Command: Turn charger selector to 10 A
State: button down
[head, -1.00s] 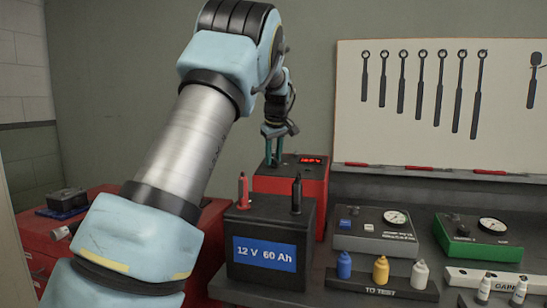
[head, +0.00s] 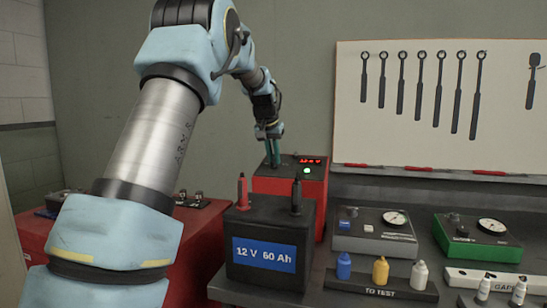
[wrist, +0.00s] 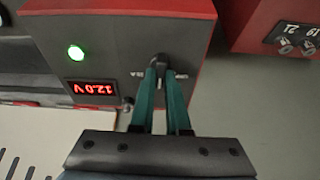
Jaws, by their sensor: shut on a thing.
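The red charger (head: 290,186) stands at the back of the bench, with a dark top panel. In the wrist view its display (wrist: 93,88) appears upside down and reads 12.0 V, near a lit green lamp (wrist: 76,53). The dark selector knob (wrist: 158,59) sits on the panel between my fingertips. My gripper (wrist: 160,70) has its teal fingers shut on the knob; in the head view my gripper (head: 272,160) comes down at the panel's left side. The markings by the knob are partly covered and too small to read surely.
A black 12 V 60 Ah battery (head: 268,245) with red and black posts stands in front of the charger. Two gauge testers (head: 373,236) and a row of small bottles (head: 380,270) are to the right. Wrenches hang on the white board (head: 505,110) behind.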

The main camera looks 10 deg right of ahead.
jog(key=m+p, duration=0.1)
jog(key=m, duration=0.4)
jog(key=shift+m+g+h, duration=0.3)
jog(key=shift+g+h, duration=0.1)
jog(key=shift+s+f+m+g+p, duration=0.1)
jog(key=shift+m+g+p, duration=0.4)
jog(key=shift+m, duration=1.4)
jog(key=c, duration=0.9)
grip_release()
jog(key=b+v, duration=0.2)
jog(key=v, duration=0.8)
jog(key=shift+s+a+r, duration=0.15)
jog(key=shift+a+r, duration=0.1)
jog(key=shift+r, duration=0.05)
